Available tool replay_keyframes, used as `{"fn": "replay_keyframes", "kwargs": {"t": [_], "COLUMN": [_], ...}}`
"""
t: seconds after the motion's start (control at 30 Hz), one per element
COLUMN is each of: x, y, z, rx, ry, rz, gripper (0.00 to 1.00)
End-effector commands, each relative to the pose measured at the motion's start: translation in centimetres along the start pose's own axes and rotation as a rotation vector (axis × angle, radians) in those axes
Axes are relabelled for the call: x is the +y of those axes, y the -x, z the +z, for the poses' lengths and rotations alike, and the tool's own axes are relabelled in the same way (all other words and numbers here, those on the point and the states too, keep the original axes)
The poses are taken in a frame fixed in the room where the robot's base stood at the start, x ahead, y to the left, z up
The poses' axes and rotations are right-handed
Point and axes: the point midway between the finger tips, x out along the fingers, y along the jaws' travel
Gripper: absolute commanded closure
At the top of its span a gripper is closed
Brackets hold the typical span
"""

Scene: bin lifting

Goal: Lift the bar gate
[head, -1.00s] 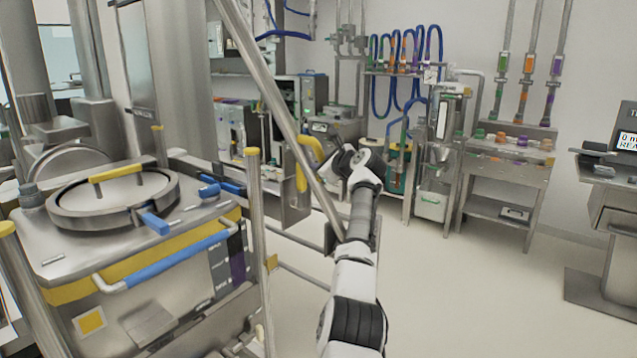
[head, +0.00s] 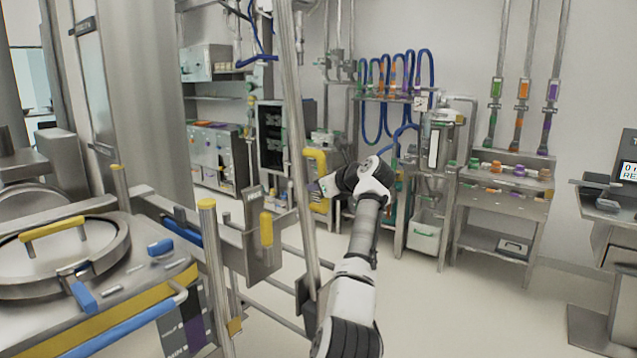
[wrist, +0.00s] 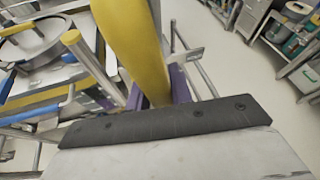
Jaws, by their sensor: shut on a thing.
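The bar gate (head: 298,120) is a long grey metal bar in the middle of the head view. It stands raised and nearly upright, its top running out of the picture. Its lower end is by a metal bracket near the floor. A yellow handle (head: 319,170) is on its right side and fills the upper middle of the wrist view (wrist: 135,45). My gripper (head: 324,188) is shut on this handle. Its purple fingers show on both sides of the handle in the wrist view (wrist: 158,94). The fingertips are partly hidden by the handle and my wrist.
A bracket with a yellow grip (head: 266,228) is left of the bar. Racks with blue hoses stand behind. The floor (head: 480,310) at the right is clear.

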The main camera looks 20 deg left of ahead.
Motion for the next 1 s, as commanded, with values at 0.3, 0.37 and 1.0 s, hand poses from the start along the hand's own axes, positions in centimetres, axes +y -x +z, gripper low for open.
{"fn": "replay_keyframes", "kwargs": {"t": [0.3, 0.37, 1.0], "x": [0.02, 0.03, 0.05], "y": [0.09, 0.09, 0.17], "z": [-0.29, -0.30, -0.14], "rx": [0.007, 0.008, 0.005], "ry": [-0.018, -0.019, -0.016], "rz": [0.008, 0.008, 0.008], "gripper": [1.00, 1.00, 0.57]}}
